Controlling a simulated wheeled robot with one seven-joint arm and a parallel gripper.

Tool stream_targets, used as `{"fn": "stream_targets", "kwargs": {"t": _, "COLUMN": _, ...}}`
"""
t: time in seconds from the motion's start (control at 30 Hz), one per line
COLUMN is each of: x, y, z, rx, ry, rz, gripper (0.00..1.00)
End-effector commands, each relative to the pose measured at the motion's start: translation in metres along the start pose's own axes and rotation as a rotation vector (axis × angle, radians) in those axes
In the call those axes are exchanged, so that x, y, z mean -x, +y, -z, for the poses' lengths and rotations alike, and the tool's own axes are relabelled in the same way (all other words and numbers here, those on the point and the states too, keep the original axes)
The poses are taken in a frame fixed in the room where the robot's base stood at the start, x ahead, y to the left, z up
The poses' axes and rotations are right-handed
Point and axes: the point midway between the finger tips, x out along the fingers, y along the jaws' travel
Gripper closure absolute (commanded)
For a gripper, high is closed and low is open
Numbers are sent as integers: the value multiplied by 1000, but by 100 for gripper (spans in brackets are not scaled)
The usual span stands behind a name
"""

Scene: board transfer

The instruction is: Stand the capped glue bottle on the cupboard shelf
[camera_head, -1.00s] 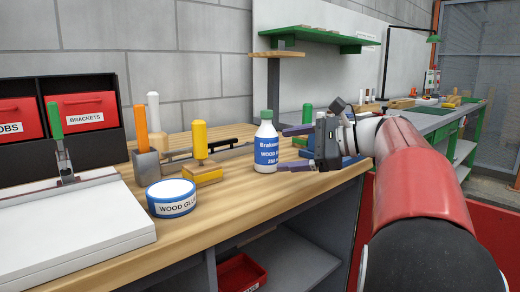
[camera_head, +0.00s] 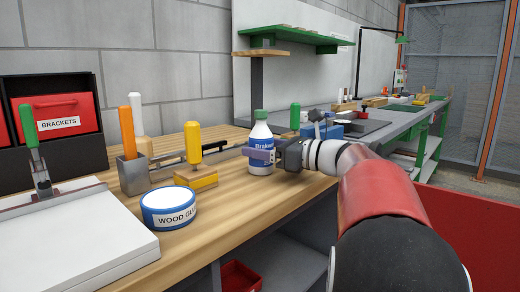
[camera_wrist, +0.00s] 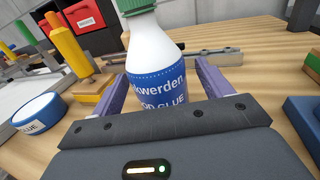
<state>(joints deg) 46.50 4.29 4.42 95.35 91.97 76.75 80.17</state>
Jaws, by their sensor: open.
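The glue bottle (camera_head: 261,135) is white with a blue label and a green cap, and stands upright on the wooden worktop (camera_head: 235,205). In the wrist view the bottle (camera_wrist: 152,65) rises between the two purple fingers of my gripper (camera_wrist: 160,85). My gripper (camera_head: 264,155) is open around the bottle at label height, with a finger on either side. I cannot tell whether a finger touches it. The gripper hides part of the label. Below the worktop, the cupboard's grey shelf (camera_head: 290,255) shows partly, with my arm covering its right side.
A blue and white wood glue tub (camera_head: 168,207), a yellow-handled tool (camera_head: 193,145) and a grey holder (camera_head: 132,175) stand left of the bottle. A red bin (camera_head: 240,276) sits low in the cupboard. A blue block (camera_head: 338,131) lies right of my gripper.

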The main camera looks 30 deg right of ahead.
Motion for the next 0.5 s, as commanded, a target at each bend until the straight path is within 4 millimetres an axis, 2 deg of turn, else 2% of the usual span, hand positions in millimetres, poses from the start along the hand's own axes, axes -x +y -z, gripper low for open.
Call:
{"fn": "stream_targets", "kwargs": {"t": 0.1, "x": -17, "y": 1, "z": -1, "rx": -1, "ry": 0, "rz": -2, "gripper": 22}}
{"fn": "stream_targets", "kwargs": {"t": 0.2, "x": -24, "y": 1, "z": -1, "rx": 0, "ry": 0, "rz": -1, "gripper": 22}}
{"fn": "stream_targets", "kwargs": {"t": 0.43, "x": -26, "y": 1, "z": -1, "rx": 1, "ry": 0, "rz": 0, "gripper": 22}}
{"fn": "stream_targets", "kwargs": {"t": 0.5, "x": -26, "y": 1, "z": -1, "rx": 1, "ry": 0, "rz": 0, "gripper": 30}}
